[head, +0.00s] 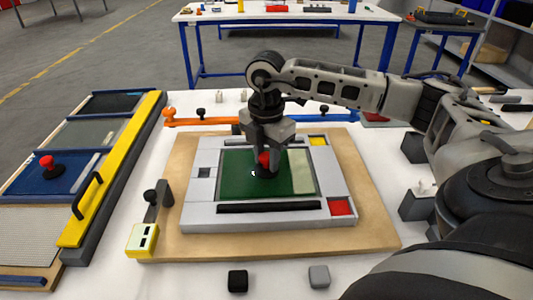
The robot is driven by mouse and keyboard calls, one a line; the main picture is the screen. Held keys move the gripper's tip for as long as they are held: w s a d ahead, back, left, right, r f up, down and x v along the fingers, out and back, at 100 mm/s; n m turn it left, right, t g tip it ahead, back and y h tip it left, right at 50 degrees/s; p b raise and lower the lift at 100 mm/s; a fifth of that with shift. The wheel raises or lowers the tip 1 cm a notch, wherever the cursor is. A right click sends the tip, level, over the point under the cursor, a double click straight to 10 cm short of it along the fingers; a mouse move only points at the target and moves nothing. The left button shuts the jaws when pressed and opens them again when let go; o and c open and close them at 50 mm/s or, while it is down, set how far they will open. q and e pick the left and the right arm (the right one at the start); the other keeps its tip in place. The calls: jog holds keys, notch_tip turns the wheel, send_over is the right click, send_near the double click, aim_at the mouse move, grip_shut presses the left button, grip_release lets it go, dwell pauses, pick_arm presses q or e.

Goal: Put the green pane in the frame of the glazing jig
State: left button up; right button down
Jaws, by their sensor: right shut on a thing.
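The green pane (240,188) lies within the pale grey frame of the glazing jig (200,214), which sits on a tan board. The pane's red knob (264,158) stands up near its middle. My right gripper (266,166) points straight down and is shut on the red knob. A pale strip (301,172) shows at the right side of the opening, beside the green. I cannot tell whether the pane is fully seated or slightly raised. My left gripper is not in view.
A rack (62,190) at the left holds several panes, one blue with a red knob, behind a yellow bar (115,165) with a black handle. A yellow-ended clamp (143,238) stands at the board's front left. Two small blocks lie in front. An orange bar (203,121) lies behind.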

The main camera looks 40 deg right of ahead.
aim_at(266, 155)
jog(key=c, duration=1.1)
grip_release()
jog(key=shift+f, duration=0.1)
notch_tip(266, 155, up, 12)
jog(key=shift+r+b, duration=0.2)
jog(key=shift+b, duration=0.15)
jog(key=shift+f, duration=0.1)
